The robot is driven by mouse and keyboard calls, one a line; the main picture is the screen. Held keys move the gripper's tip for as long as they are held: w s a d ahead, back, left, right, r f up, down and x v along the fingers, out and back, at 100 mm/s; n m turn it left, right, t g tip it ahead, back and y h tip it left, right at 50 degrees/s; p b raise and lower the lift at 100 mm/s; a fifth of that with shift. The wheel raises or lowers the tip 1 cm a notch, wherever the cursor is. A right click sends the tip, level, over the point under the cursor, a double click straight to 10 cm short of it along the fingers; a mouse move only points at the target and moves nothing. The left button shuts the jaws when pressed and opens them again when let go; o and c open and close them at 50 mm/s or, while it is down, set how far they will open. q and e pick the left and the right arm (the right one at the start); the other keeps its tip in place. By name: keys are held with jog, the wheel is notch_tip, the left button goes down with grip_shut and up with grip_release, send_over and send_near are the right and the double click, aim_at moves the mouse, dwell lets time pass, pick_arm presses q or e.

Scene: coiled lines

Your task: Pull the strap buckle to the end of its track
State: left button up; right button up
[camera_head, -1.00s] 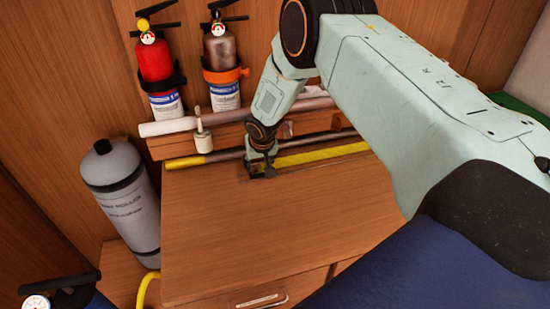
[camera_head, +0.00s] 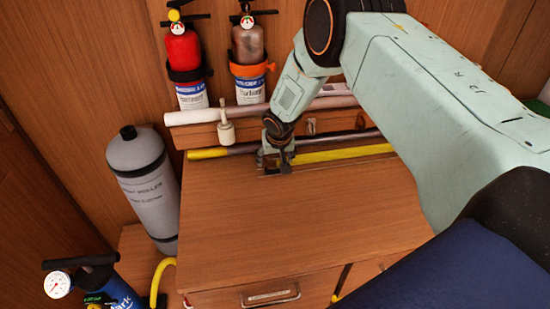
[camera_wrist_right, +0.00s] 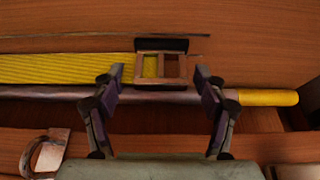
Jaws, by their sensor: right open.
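The strap buckle (camera_wrist_right: 161,66), a brown frame with a black bar, lies on the wooden cabinet top at the end of a yellow strap (camera_wrist_right: 65,68). The strap runs left from it in the right wrist view and right (camera_head: 345,153) in the head view. My right gripper (camera_wrist_right: 160,77) is open, its two fingers on either side of the buckle with gaps showing. In the head view, my right gripper (camera_head: 277,162) points down at the cabinet top and mostly hides the buckle. A thin dark line (camera_wrist_right: 100,36) runs beside the strap. My left gripper is out of view.
A grey rod with a yellow end (camera_wrist_right: 268,97) lies close along the strap. Behind stand a white pipe (camera_head: 195,117), a red extinguisher (camera_head: 184,50) and a brownish one (camera_head: 248,45). A grey cylinder (camera_head: 143,185) stands left. The cabinet top (camera_head: 270,225) in front is clear.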

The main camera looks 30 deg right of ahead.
jog(key=v, duration=1.2)
dwell(0.6)
